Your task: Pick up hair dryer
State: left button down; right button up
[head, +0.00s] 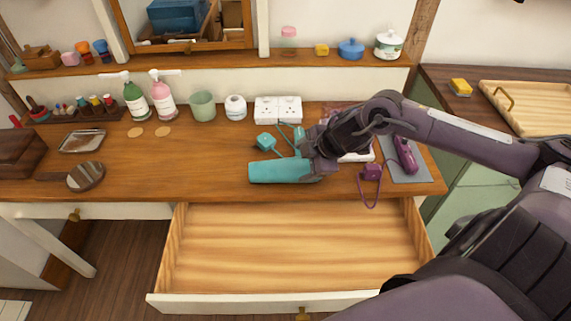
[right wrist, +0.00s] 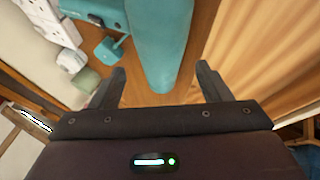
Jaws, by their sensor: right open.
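A teal hair dryer (head: 282,171) lies on the wooden dressing table, right of the middle, behind the open drawer. Its plug (head: 265,141) and cord lie just behind it. My right gripper (head: 316,163) is over the right end of the dryer and hides part of it. In the right wrist view the teal dryer (right wrist: 160,45) extends down between the two open fingers of my right gripper (right wrist: 163,88). I cannot tell whether the fingers touch it. My left gripper is not in view.
An empty drawer (head: 290,245) stands open at the front. A purple corded appliance (head: 405,155) lies on a grey mat at right. White sockets (head: 278,109), a green cup (head: 203,105) and pump bottles (head: 162,95) stand at the back. A round hand mirror (head: 86,176) lies at left.

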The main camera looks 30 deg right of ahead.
aim_at(296, 166)
jog(key=shift+w+d+f, duration=0.1)
jog(key=shift+w+f, duration=0.05)
jog(key=shift+f, duration=0.05)
jog(key=shift+x, duration=0.9)
jog(key=x, duration=0.4)
jog(key=shift+f, duration=0.2)
jog(key=shift+w+f, duration=0.25)
jog(key=shift+f, duration=0.15)
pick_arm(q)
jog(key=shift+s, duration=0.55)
pick_arm(e)
jog(key=shift+c, duration=0.2)
jog(key=c, duration=0.7)
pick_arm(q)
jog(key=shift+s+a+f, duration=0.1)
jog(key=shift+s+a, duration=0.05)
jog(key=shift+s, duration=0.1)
pick_arm(e)
jog(key=shift+r, duration=0.1)
jog(key=shift+c, duration=1.1)
